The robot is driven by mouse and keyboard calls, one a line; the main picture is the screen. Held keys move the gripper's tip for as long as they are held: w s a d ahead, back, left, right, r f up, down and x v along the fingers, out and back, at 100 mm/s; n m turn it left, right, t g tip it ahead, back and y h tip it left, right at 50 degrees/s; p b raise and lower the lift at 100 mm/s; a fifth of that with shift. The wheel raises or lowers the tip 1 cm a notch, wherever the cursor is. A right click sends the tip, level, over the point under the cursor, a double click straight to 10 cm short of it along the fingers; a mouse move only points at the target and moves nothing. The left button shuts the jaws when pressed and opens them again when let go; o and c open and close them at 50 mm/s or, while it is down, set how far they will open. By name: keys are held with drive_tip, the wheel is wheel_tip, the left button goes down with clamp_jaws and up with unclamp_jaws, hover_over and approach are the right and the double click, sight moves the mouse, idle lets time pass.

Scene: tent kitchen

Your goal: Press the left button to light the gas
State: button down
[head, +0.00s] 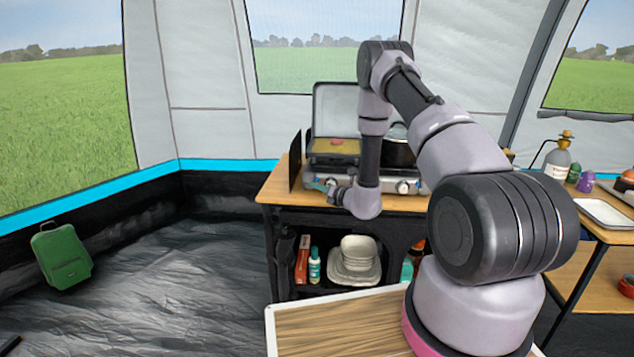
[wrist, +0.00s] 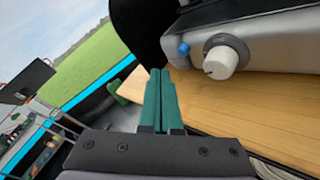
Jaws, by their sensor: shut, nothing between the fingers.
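The camping stove (head: 320,179) stands on the wooden-topped kitchen stand, its lid raised at the back. In the wrist view the stove's silver front (wrist: 275,48) fills the upper right. A small blue button (wrist: 184,50) sits on that front, left of a white knob (wrist: 221,60). My gripper (wrist: 160,72) is shut, its two green fingers together and empty. In the wrist view its tips lie just below and left of the blue button, apart from it as far as I can tell. In the head view my gripper (head: 318,186) is small, at the stove's front left.
A dark panel (head: 296,162) stands left of the stove. A dark pot (head: 398,150) sits on the stove's right part, partly behind my arm. The stand's wooden top (wrist: 250,105) is bare in front of the stove. Dishes (head: 357,258) and bottles fill the shelf below.

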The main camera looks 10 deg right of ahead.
drive_tip(key=shift+w+d, duration=0.35)
drive_tip(key=shift+w, duration=0.5)
drive_tip(key=shift+w, duration=0.1)
idle(1.4)
drive_tip(key=shift+w+d, duration=0.15)
drive_tip(key=shift+w, duration=0.15)
drive_tip(key=shift+w+d, duration=0.1)
drive_tip(key=shift+w, duration=0.3)
idle(0.6)
drive_tip(key=shift+s+a, duration=0.25)
drive_tip(key=shift+s, duration=0.55)
drive_tip(key=shift+s+a, duration=0.25)
drive_tip(key=shift+s, duration=0.55)
drive_tip(key=shift+s+a, duration=0.3)
drive_tip(key=shift+s, duration=0.5)
drive_tip(key=shift+s+a, duration=0.25)
drive_tip(key=shift+s, duration=0.55)
